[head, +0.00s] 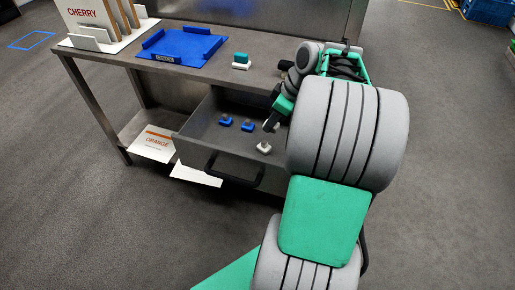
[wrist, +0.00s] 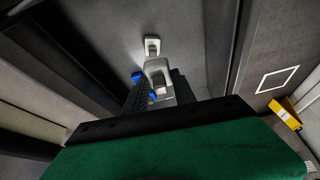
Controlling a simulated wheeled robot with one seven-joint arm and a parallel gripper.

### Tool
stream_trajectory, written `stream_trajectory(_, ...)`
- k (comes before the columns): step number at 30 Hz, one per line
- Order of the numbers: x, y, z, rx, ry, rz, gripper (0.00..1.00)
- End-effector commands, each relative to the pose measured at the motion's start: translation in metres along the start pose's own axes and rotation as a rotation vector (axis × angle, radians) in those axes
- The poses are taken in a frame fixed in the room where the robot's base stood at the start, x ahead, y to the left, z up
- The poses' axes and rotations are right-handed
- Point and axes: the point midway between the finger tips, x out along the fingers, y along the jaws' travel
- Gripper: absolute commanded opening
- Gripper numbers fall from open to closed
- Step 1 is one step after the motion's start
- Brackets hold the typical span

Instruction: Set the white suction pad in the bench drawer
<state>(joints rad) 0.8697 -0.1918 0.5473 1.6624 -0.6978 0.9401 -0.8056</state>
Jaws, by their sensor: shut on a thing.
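The bench drawer (head: 205,150) is pulled open below the bench top. A white suction pad (wrist: 158,68) sits between my gripper's dark fingers in the wrist view; my gripper (wrist: 158,92) is shut on it. In the head view my gripper (head: 270,125) is over the right part of the open drawer, and the held pad is mostly hidden there. A second white pad (head: 264,147) lies on the drawer floor near its front; it also shows in the wrist view (wrist: 152,46). I cannot tell whether the held pad touches the floor.
Two blue pads (head: 236,124) lie in the drawer left of my gripper. The drawer handle (head: 232,180) sticks out in front. On the bench top (head: 115,60) are a blue tray (head: 185,46), a teal-and-white piece (head: 241,60) and a CHERRY holder (head: 84,14). An ORANGE card (head: 153,143) is below.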

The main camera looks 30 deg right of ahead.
Motion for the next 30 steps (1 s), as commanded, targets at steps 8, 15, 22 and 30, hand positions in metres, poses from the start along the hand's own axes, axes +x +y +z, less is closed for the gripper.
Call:
stream_trajectory(8, 0.018, 0.018, 0.062, -0.106, 0.0, -0.045, 0.0)
stream_trajectory(15, 0.054, 0.018, 0.076, -0.107, 0.0, -0.043, 0.0)
stream_trajectory(22, 0.092, 0.017, 0.092, -0.105, -0.001, -0.044, 0.0)
stream_trajectory(30, 0.096, 0.018, 0.094, -0.105, -0.001, -0.04, 0.0)
